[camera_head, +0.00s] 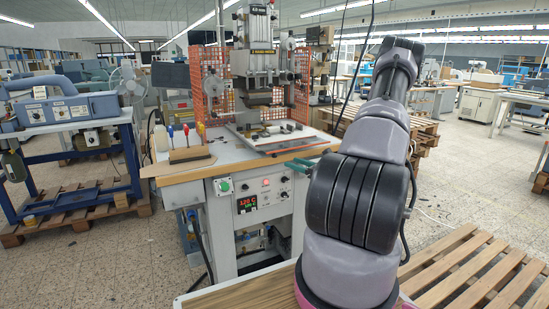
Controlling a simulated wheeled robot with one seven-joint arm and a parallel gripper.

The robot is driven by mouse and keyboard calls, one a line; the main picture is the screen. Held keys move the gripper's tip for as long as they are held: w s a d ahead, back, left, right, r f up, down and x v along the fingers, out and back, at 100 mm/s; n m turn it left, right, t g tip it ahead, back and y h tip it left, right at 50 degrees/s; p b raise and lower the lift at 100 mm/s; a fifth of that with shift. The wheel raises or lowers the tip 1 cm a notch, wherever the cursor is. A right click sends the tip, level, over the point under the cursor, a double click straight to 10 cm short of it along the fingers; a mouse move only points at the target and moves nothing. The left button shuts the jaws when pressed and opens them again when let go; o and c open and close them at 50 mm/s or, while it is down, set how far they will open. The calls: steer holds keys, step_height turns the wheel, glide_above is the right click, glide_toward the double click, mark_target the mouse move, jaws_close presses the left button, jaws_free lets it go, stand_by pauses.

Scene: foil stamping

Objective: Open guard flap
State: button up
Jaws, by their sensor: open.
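The foil stamping press (262,58) stands on a wood-edged bench (240,164) in the middle of the head view. Orange mesh guard panels flank it, one at the left (207,88) and one at the right (302,72). I cannot tell which part is the guard flap, or whether a flap is open or shut. The flat work table (290,143) of the press shows below its head. My arm rises at the right of the view, in front of the bench's right side. My gripper is not visible.
A teal handle (300,165) juts out near my arm. Pallets (480,270) lie at the right.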

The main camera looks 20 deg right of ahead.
mark_target(275, 156)
steer(key=x, duration=1)
steer(key=shift+w+a, duration=0.15)
steer(key=shift+w, duration=0.1)
jaws_close()
stand_by(1.0)
